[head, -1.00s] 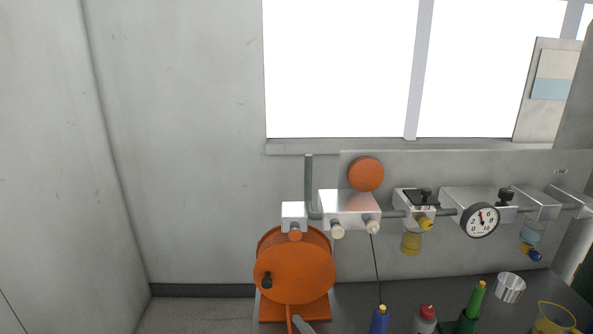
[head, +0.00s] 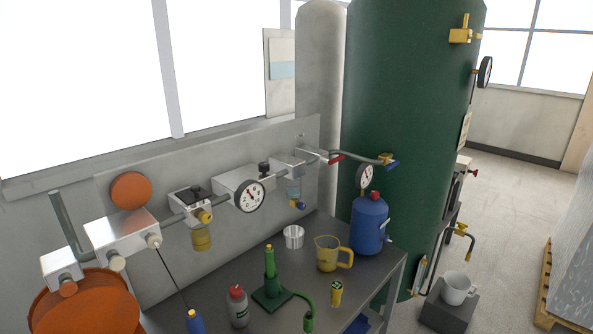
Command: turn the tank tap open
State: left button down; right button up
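The tall dark green tank (head: 415,120) stands right of the bench. A brass valve with an upright yellow lever (head: 465,28) is near its top. A small brass tap with a downturned spout (head: 466,238) sticks out low on the tank's right side, above a white mug (head: 456,287). I cannot tell for sure which of these is the tank tap, or how far each is turned. Neither of my grippers is in view.
The grey bench (head: 215,265) carries a blue canister (head: 369,224), a yellow jug (head: 328,252), a metal cup (head: 293,237) and a green tool stand (head: 271,283). An orange reel (head: 85,305) is at lower left. Open floor (head: 510,215) lies right of the tank, before a wrapped pallet (head: 572,260).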

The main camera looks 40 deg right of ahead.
aim_at(374, 195)
jog(key=z, duration=1.55)
